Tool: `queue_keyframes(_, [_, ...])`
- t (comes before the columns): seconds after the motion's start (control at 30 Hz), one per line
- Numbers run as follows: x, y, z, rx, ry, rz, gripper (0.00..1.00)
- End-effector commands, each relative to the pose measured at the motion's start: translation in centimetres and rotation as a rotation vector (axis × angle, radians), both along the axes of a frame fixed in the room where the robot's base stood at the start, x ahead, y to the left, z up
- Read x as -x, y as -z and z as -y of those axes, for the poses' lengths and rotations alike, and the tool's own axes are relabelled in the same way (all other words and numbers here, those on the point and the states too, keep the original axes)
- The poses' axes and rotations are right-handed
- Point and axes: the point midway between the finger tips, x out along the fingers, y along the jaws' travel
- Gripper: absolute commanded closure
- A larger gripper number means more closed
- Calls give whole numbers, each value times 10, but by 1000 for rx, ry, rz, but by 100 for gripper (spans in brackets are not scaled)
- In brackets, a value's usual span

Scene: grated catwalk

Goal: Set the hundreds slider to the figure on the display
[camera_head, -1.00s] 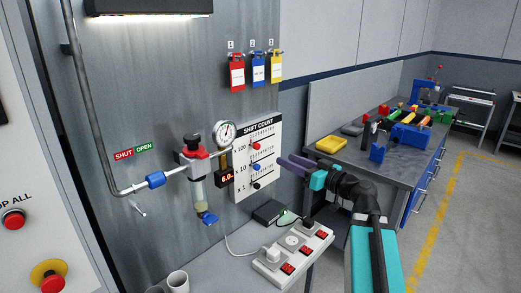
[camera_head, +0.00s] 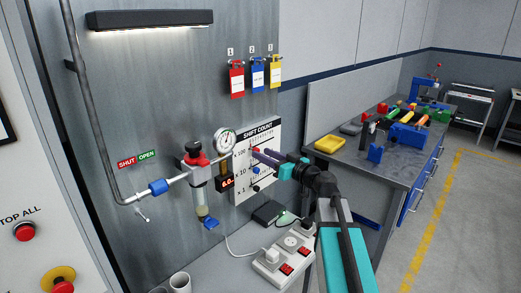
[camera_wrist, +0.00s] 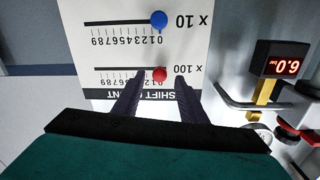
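The white SHIFT COUNT board (camera_head: 266,132) hangs on the metal panel with three slider rows. In the wrist view the board (camera_wrist: 115,50) shows upside down. The red knob (camera_wrist: 159,74) on the x 100 row is near the 0 end of its scale. The blue knob (camera_wrist: 159,20) is on the x 10 row, also near 0. The black knob (camera_head: 256,188) is on the x 1 row.
A gauge (camera_head: 225,141) and a valve with a red top (camera_head: 194,148) stand left of the board. A power strip (camera_head: 284,258) and a black box (camera_head: 267,212) lie below. A workbench (camera_head: 375,170) stands to the right.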

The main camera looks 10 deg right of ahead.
Motion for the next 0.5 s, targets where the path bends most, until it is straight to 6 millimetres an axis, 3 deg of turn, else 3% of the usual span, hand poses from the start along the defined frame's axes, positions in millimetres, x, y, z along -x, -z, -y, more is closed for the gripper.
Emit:
queue_keyframes(0.2, [-18,-1,-11,0,0,-1,62])
queue_keyframes(0.5, [-22,0,-14,0,1,0,62])
